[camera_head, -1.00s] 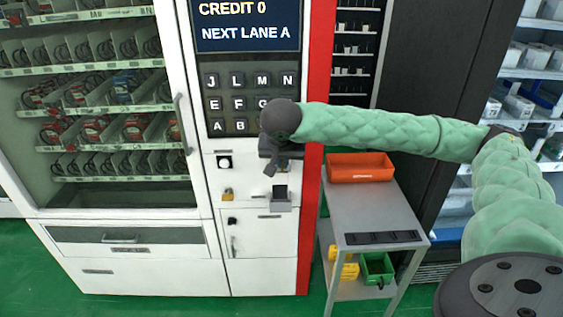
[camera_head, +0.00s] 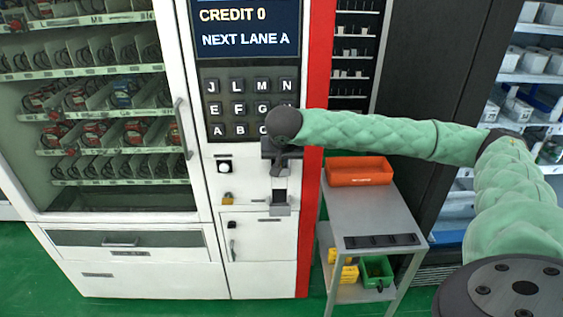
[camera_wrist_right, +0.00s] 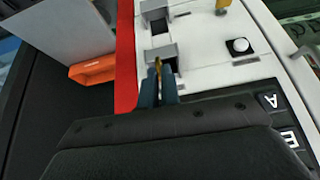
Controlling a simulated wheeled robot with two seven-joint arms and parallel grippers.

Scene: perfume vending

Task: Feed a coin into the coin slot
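My right gripper (camera_head: 281,168) is at the white front panel of the vending machine (camera_head: 222,255), below the keypad. In the right wrist view its blue-grey fingers (camera_wrist_right: 158,87) are close together on a thin gold coin (camera_wrist_right: 157,65), seen edge-on. The coin's tip is at a grey block (camera_wrist_right: 162,52) on the panel, which appears to be the coin slot. Whether the coin touches or has entered it I cannot tell. In the head view my gripper covers that block and the coin. My left gripper is not in view.
The keypad (camera_head: 250,108) is just above the gripper; the screen reads credit 0. A grey tray (camera_head: 280,209) juts out below. A cart with an orange bin (camera_head: 358,171) stands at right.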

